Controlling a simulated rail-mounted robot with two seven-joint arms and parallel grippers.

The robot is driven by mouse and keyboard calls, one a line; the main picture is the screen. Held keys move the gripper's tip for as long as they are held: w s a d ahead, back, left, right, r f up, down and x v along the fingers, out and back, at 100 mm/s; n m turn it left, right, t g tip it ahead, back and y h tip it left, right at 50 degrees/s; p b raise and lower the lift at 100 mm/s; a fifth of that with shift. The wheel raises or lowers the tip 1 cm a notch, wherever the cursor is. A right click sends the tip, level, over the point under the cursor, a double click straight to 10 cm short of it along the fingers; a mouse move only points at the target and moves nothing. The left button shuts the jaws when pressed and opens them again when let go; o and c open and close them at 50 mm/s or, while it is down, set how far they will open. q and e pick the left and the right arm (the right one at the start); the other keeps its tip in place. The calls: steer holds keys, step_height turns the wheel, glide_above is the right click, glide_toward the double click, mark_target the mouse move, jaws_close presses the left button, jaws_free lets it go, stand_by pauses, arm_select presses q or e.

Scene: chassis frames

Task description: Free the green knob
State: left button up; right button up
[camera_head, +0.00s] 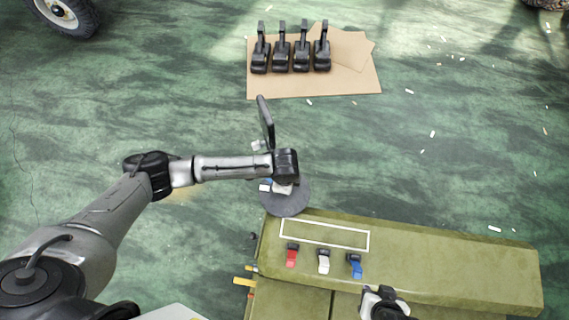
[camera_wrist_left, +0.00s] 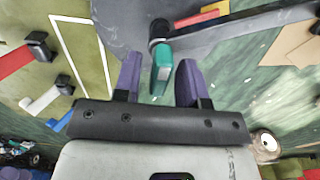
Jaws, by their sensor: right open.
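The green knob (camera_wrist_left: 162,68) shows in the left wrist view, joined to a dark pivot beside a grey disc (camera_wrist_left: 125,22). My left gripper (camera_wrist_left: 158,80) has its two purple fingers apart, one on each side of the knob, with gaps visible. In the head view the left gripper hangs over the grey disc (camera_head: 287,205) and hides the green knob. My right gripper (camera_head: 379,293) is open and empty at the bottom, over the olive chassis panel (camera_head: 450,262).
Red (camera_head: 291,257), white (camera_head: 323,263) and blue (camera_head: 355,267) levers sit on the panel below a white outlined rectangle (camera_head: 325,234). Several black pedal-like parts (camera_head: 302,60) stand on cardboard (camera_head: 300,87) at the back. A wheel (camera_head: 62,15) is at top left. White scraps litter the green floor.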

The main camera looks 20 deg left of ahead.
arm_select(q)
jaws_close()
